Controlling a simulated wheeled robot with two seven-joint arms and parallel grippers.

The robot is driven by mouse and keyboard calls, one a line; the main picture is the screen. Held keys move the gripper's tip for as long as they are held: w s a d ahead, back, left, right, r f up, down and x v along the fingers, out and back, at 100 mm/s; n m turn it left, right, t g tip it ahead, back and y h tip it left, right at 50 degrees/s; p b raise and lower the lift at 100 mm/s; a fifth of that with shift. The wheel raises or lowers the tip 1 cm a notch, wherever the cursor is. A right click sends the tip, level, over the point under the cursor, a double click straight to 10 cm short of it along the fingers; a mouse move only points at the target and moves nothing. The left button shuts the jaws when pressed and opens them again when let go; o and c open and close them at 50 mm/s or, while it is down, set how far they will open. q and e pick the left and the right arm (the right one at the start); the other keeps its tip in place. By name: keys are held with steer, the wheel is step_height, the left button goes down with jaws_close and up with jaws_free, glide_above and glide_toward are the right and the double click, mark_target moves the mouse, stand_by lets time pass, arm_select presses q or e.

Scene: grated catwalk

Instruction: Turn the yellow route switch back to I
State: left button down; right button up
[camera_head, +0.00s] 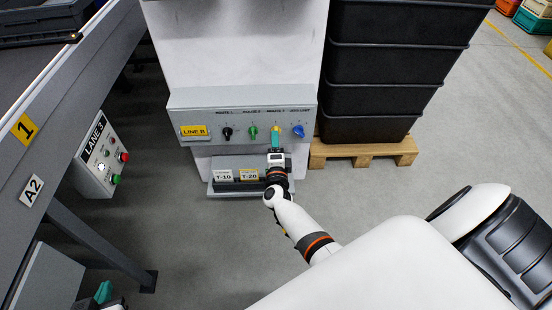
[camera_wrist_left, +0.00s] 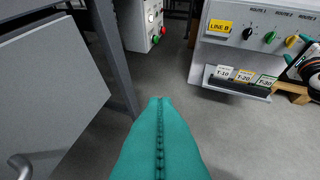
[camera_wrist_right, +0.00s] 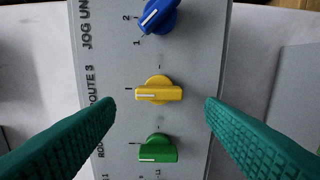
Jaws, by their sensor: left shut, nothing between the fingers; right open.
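The yellow route switch (camera_wrist_right: 158,90), under the label ROUTE 3, is a bar knob on the grey panel (camera_head: 180,112). In the right wrist view its white line points left, toward the label side. My right gripper (camera_wrist_right: 160,102) is open, its teal fingers on either side of the yellow switch without visible contact. In the head view this gripper (camera_head: 276,140) partly covers the switch (camera_head: 275,128). My left gripper (camera_head: 105,292) is low at the left, away from the panel; the left wrist view shows its fingers (camera_wrist_left: 160,100) shut and empty.
A blue knob (camera_wrist_right: 160,15) and a green knob (camera_wrist_right: 158,149) flank the yellow switch; a black knob (camera_head: 227,133) is further left. Below is a tray (camera_head: 215,188) with tags. A LANE 3 box (camera_head: 98,160) and conveyor stand left, black crates (camera_head: 390,90) right.

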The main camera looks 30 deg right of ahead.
arm_select(q)
steer(key=s+a+f+g+y+p, duration=0.1)
steer(key=s+a+f+g, duration=0.1)
steer(key=s+f+g, duration=0.2)
steer(key=s+g, duration=0.1)
steer(key=s, duration=0.2)
steer(key=shift+a, duration=0.3)
arm_select(e)
steer(key=v, duration=0.8)
arm_select(q)
steer(key=shift+s, duration=0.1)
